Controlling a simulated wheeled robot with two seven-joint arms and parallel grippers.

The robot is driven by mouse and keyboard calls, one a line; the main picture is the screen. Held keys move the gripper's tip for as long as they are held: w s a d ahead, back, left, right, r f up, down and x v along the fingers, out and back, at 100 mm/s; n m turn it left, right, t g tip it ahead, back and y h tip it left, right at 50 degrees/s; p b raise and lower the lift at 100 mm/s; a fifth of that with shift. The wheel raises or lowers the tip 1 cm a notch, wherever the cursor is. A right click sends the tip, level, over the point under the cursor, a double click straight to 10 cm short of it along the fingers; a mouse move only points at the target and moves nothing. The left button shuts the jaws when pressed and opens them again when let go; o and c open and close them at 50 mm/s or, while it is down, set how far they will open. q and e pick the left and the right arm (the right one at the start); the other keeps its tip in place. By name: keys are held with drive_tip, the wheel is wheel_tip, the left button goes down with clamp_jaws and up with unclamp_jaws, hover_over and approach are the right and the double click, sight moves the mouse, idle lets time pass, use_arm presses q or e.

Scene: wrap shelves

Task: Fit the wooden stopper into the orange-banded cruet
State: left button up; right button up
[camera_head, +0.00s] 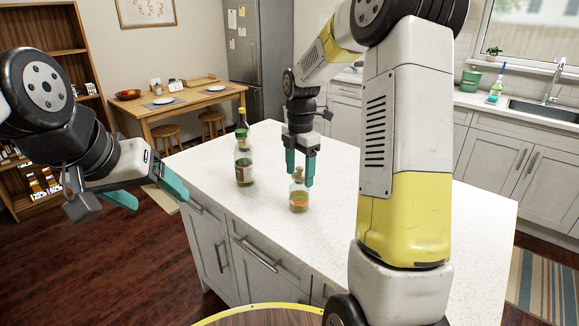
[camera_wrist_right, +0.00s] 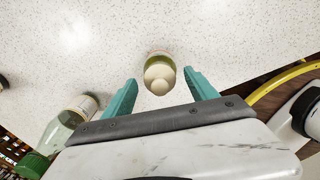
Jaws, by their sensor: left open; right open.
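The orange-banded cruet (camera_head: 299,200) stands upright on the white island counter. The pale wooden stopper (camera_head: 298,174) is at its top, above the mouth; how deep it sits I cannot tell. In the right wrist view the stopper (camera_wrist_right: 158,84) covers the middle of the cruet (camera_wrist_right: 161,60), seen from above. My right gripper (camera_head: 300,178) points down over the cruet, open, its teal fingers on either side of the stopper with visible gaps in the wrist view. My left gripper (camera_head: 150,192) is open and empty, off the counter's left edge.
A clear bottle with a green cap and label (camera_head: 244,168) stands left of the cruet, with a dark-necked bottle (camera_head: 242,118) just behind it. The counter (camera_head: 270,240) is clear in front of the cruet. A wooden table (camera_head: 190,100) stands farther back.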

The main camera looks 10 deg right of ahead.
sight(300, 168)
drive_tip(key=shift+r, duration=0.1)
wheel_tip(300, 168, up, 7)
drive_tip(key=shift+r, duration=0.3)
drive_tip(key=shift+s+r, duration=0.15)
drive_tip(key=shift+r, duration=0.05)
drive_tip(key=s+a+r+m+t+y, duration=0.1)
drive_tip(key=s+r+m+t, duration=0.1)
drive_tip(key=s+m, duration=0.9)
drive_tip(key=s+a+r+m+t+y, duration=0.1)
drive_tip(key=s+m+t, duration=0.3)
drive_tip(key=s+m, duration=0.7)
drive_tip(key=shift+s+r, duration=0.9)
drive_tip(key=shift+s, duration=0.05)
